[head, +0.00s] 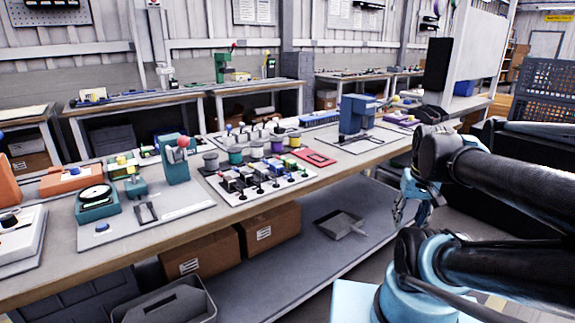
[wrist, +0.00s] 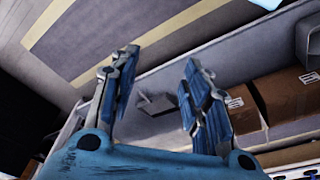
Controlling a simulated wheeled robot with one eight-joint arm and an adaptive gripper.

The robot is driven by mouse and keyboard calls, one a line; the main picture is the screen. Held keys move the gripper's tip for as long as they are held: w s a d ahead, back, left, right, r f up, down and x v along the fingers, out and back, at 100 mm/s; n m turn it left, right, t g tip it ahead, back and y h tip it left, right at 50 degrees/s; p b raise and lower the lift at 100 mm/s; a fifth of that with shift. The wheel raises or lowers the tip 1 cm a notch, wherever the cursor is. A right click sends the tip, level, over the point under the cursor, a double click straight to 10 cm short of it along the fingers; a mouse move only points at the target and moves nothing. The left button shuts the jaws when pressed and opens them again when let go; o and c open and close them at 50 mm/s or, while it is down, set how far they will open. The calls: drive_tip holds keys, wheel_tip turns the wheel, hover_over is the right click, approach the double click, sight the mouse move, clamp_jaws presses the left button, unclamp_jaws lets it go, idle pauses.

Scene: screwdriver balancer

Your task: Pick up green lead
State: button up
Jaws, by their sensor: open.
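A pale board (head: 222,190) on the workbench carries several small coloured blocks and black knobs. Coloured spools stand behind them, among them a green-teal spool (head: 236,155). The pieces are too small to tell which one is the green lead. My gripper (head: 411,212) hangs beyond the bench's front edge, to the right of the board and well apart from it. In the wrist view its two blue-padded fingers (wrist: 161,62) are spread with nothing between them. The wrist view shows no coloured leads.
The workbench (head: 340,162) also holds a blue machine (head: 356,115), a red tray (head: 316,158) and a teal press (head: 175,160). Cardboard boxes (head: 270,226) and a grey dustpan (head: 341,224) lie on the lower shelf. The space in front of the bench edge is open.

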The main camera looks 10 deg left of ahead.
drive_tip(key=w+a+r+n+g, duration=0.1)
drive_tip(key=w+a+r+n, duration=0.3)
drive_tip(key=w+a+r, duration=1)
drive_tip(key=w+a+r+n, duration=0.35)
drive_tip(key=a+r, duration=0.25)
drive_tip(key=a, duration=0.5)
drive_tip(key=n+g, duration=0.1)
drive_tip(key=n, duration=0.1)
hover_over(292, 162)
drive_tip(key=shift+m, duration=0.25)
drive_tip(key=f, duration=0.9)
drive_tip(key=shift+w+d+f, duration=0.1)
drive_tip(key=shift+d+f, duration=0.05)
drive_tip(key=shift+d, duration=0.05)
drive_tip(key=shift+a+f, duration=0.2)
drive_tip(key=shift+f, duration=2.5)
drive_tip(key=shift+c, duration=0.5)
clamp_jaws()
